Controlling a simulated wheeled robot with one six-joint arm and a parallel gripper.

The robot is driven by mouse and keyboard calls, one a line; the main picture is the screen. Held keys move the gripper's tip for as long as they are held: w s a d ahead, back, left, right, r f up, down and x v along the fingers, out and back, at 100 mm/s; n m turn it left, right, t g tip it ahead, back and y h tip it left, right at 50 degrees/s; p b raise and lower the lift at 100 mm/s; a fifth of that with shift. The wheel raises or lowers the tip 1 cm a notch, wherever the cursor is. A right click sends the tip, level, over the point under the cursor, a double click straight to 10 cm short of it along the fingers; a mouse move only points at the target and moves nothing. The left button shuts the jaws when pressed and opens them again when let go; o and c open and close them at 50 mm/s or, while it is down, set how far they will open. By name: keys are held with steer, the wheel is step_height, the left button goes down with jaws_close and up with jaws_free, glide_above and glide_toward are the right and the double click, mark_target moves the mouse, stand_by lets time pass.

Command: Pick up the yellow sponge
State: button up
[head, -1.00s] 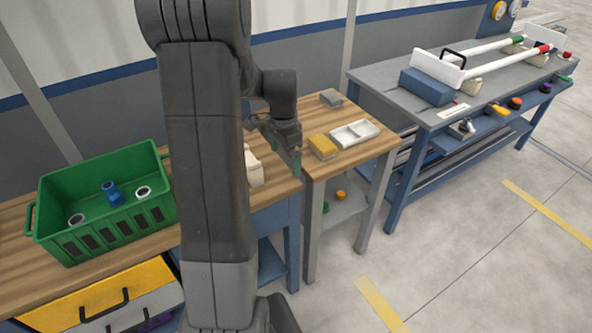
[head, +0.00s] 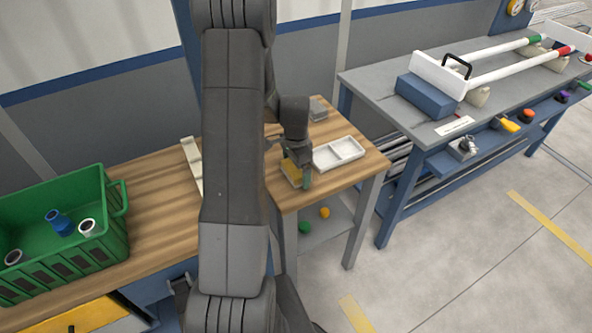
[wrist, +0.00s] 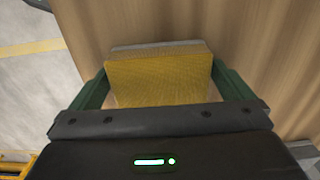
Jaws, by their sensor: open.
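The yellow sponge (head: 291,172) lies on the small wooden table, partly hidden by my gripper in the head view. In the wrist view the sponge (wrist: 158,78) sits between the two green fingers, with a grey edge showing along its far side. My gripper (head: 297,181) is over the sponge, with its fingers apart on either side of it. In the wrist view my gripper (wrist: 163,92) is open, and narrow gaps show between the fingers and the sponge.
A white divided tray (head: 338,153) is just right of the sponge. A grey block (head: 318,108) lies behind on the small table (head: 345,177). A green crate (head: 110,225) with pipe pieces stands at left. A metal workbench (head: 400,120) stands at right.

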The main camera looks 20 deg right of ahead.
steer(key=c, duration=0.8)
steer(key=shift+r, duration=0.1)
step_height(320, 180, up, 10)
steer(key=shift+f+b, duration=0.1)
steer(key=shift+b, duration=0.3)
steer(key=shift+o, duration=0.7)
steer(key=shift+c, duration=0.2)
